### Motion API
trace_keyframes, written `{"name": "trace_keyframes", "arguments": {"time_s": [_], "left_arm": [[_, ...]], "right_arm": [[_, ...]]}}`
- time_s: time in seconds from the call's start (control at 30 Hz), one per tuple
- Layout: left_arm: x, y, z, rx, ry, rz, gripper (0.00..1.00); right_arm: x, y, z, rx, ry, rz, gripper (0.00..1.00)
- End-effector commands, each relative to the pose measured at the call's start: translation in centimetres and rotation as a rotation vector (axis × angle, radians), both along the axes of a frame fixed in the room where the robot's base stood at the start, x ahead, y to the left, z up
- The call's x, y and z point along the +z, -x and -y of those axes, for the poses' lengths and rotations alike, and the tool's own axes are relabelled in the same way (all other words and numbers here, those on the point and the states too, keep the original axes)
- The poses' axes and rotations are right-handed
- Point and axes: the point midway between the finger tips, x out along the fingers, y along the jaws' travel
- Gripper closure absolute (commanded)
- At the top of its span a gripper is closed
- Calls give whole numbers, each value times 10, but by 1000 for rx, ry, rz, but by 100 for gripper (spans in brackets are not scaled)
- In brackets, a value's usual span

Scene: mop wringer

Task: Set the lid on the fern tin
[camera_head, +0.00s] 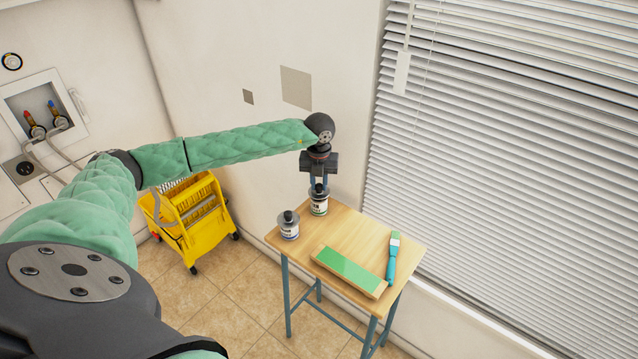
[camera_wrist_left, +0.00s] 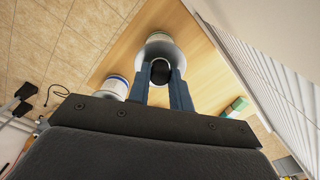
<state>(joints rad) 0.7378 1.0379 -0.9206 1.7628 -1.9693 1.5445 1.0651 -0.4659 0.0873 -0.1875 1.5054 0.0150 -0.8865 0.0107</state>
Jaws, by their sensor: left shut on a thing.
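The tin with the green band (camera_head: 319,208), which looks like the fern tin, stands upright at the back left of the small wooden table. My left gripper (camera_head: 318,187) is directly above it, pointing down. In the left wrist view its fingertips (camera_wrist_left: 162,80) are shut on the black knob (camera_wrist_left: 160,70) of the grey lid (camera_wrist_left: 161,48). The lid is over the mouth of this tin (camera_wrist_left: 157,36); whether it rests on the rim or hangs just above, I cannot tell. My right gripper is not in view.
A second tin (camera_head: 289,231) with a blue band and black knob stands close by, at the table's left edge. A green-topped block (camera_head: 350,270) and a brush with a teal handle (camera_head: 391,262) lie nearer the front. Window blinds (camera_head: 500,170) are right of the table; a yellow mop wringer (camera_head: 195,225) stands left.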

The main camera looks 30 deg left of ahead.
Motion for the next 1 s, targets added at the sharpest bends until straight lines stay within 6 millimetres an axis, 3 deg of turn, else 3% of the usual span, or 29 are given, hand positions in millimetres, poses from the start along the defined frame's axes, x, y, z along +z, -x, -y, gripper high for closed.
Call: {"name": "trace_keyframes", "arguments": {"time_s": [1.0], "left_arm": [[-8,0,0,0,0,0,97]], "right_arm": [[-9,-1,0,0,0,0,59]]}}
